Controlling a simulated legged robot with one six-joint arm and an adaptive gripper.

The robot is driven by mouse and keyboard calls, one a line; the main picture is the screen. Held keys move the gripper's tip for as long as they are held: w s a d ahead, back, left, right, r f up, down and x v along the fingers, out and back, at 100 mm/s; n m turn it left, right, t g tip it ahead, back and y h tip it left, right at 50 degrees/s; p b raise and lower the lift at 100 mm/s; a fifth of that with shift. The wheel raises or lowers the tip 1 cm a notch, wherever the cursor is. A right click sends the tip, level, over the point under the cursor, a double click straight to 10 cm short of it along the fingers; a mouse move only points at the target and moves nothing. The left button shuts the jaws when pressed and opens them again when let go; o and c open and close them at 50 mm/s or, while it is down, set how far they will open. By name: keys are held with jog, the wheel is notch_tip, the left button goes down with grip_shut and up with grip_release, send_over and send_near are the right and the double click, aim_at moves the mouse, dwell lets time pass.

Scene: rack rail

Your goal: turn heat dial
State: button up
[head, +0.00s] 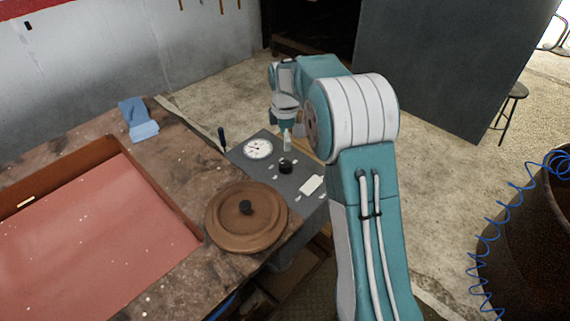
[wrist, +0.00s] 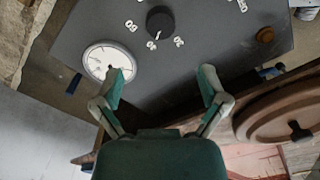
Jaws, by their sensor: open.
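The black heat dial (head: 286,166) sits on a grey control panel (head: 272,180), with white number marks around it. In the head view my gripper (head: 287,141) is near the panel's far edge, partly hidden by my arm.
A brown round lid (head: 246,217) with a black knob lies on the worn table close to the panel. A shallow red-lined tray (head: 90,230) fills the table's left. A blue cloth (head: 138,119) and a dark-handled tool (head: 222,138) are behind. A white label (head: 312,185) is on the panel.

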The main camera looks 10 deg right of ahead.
aim_at(285, 163)
notch_tip(285, 163, down, 11)
jog(key=shift+r, duration=0.2)
dwell(0.3)
jog(key=c, duration=1.2)
